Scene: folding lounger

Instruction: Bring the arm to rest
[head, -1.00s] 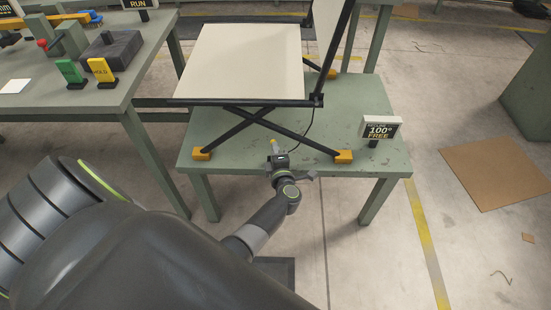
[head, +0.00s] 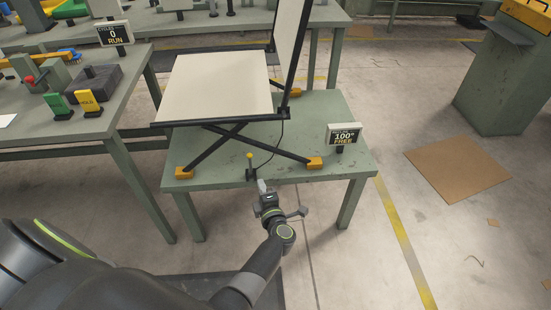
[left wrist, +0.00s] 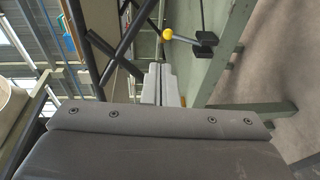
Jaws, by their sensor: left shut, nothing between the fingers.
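My left gripper (head: 262,187) is shut and empty in the head view, just off the front edge of the green table (head: 215,186). Its closed fingers also show in the left wrist view (left wrist: 158,88). Beyond them stands a small lever with a yellow ball knob (head: 249,156), near the table's front edge; the knob also shows in the left wrist view (left wrist: 167,34). The fingers are apart from it. The folding lounger (head: 215,85) stands on the table with a flat pale seat, a raised backrest and crossed black legs on yellow feet. My right gripper is not in view.
A sign reading 100° FREE (head: 343,136) stands at the table's right.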

